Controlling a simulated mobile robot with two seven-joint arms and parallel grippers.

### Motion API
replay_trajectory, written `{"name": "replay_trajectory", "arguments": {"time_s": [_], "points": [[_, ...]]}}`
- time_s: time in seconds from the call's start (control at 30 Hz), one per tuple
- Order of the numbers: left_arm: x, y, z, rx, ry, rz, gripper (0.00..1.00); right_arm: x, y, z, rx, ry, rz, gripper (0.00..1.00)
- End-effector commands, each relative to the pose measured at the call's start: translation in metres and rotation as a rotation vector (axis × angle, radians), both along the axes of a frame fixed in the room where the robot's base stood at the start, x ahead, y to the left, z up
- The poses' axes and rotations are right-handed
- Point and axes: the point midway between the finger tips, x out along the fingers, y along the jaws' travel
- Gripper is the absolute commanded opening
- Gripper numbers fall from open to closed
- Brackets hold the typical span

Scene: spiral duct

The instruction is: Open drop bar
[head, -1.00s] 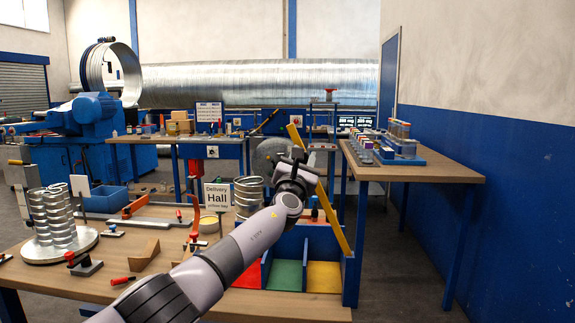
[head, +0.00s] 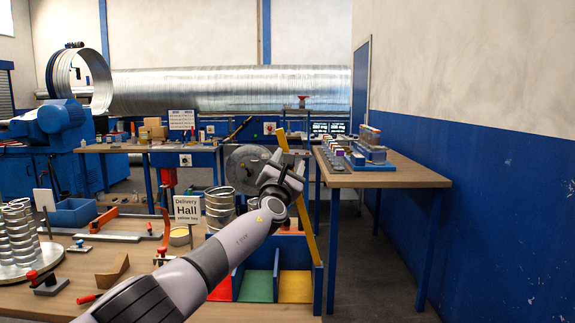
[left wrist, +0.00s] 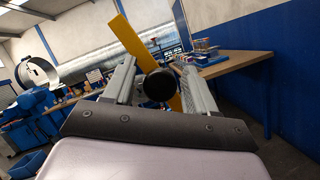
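The drop bar is a long flat yellow bar (head: 307,226) at the right end of the blue divided bin (head: 318,288) in the head view. It stands steeply, leaning to the left at its top. In the left wrist view the bar (left wrist: 138,42) runs diagonally behind a round black knob (left wrist: 159,85). My left gripper (head: 284,168) is at the bar, partly covering it. In the left wrist view its two grey fingers (left wrist: 157,75) stand apart on either side of the knob, with gaps showing. I cannot tell whether they touch it. My right gripper is out of view.
The bin has red, green and yellow (head: 296,287) compartments. A Delivery Hall sign (head: 187,208) and stacked metal rings (head: 220,207) stand to the left of my arm. A side table (head: 400,176) is to the right, with open floor before it. A blue-and-white wall (head: 490,200) bounds the right.

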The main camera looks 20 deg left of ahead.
Motion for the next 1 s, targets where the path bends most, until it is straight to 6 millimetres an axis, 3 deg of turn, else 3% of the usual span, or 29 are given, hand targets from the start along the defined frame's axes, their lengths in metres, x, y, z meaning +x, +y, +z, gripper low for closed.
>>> {"name": "replay_trajectory", "arguments": {"time_s": [0.57,1.0], "points": [[-0.005,-0.002,-0.005,-0.003,0.006,-0.003,0.60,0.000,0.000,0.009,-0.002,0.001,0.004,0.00],[-0.031,0.000,-0.012,-0.001,0.003,0.000,0.60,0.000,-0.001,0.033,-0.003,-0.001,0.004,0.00]]}}
